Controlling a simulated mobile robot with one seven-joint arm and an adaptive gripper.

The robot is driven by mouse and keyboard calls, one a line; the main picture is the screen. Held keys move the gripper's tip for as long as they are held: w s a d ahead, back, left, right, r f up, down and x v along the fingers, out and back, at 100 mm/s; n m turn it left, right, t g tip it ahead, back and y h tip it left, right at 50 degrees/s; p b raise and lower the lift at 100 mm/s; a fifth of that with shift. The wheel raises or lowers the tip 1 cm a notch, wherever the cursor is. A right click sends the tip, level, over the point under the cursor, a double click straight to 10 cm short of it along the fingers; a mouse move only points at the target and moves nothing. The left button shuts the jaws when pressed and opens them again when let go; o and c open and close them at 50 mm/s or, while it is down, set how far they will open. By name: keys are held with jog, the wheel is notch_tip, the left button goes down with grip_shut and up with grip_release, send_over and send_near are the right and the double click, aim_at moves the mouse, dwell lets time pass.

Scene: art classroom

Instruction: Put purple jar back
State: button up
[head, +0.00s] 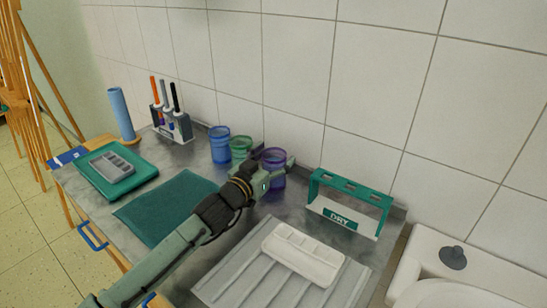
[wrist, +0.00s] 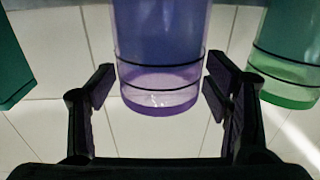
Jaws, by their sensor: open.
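The purple jar (head: 273,155) is see-through and stands at the right end of a row of jars by the tiled wall. My gripper (head: 274,165) is at the jar, with one finger showing on its right. My arm hides part of the jar in the head view. In the wrist view the purple jar (wrist: 160,75) is between the two open fingers of my gripper (wrist: 158,88). A narrow gap shows on each side, and I see no clear contact.
The green jar (head: 240,147) is close on the left of the purple jar, then the blue jar (head: 220,146). A teal rack marked DRY (head: 340,222) stands to the right. A white palette (head: 300,256) lies on the ribbed drainboard (head: 238,281). A teal mat (head: 165,205) is empty.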

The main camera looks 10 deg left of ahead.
jog(key=shift+r, duration=0.1)
jog(key=shift+r+p, duration=0.25)
jog(key=shift+p, duration=0.05)
jog(key=b+v, duration=0.3)
jog(key=v, duration=0.8)
jog(key=shift+f, duration=0.15)
jog(key=shift+s+a+b, duration=0.1)
jog(key=shift+s+b, duration=0.2)
jog(key=shift+s, duration=0.2)
dwell(0.4)
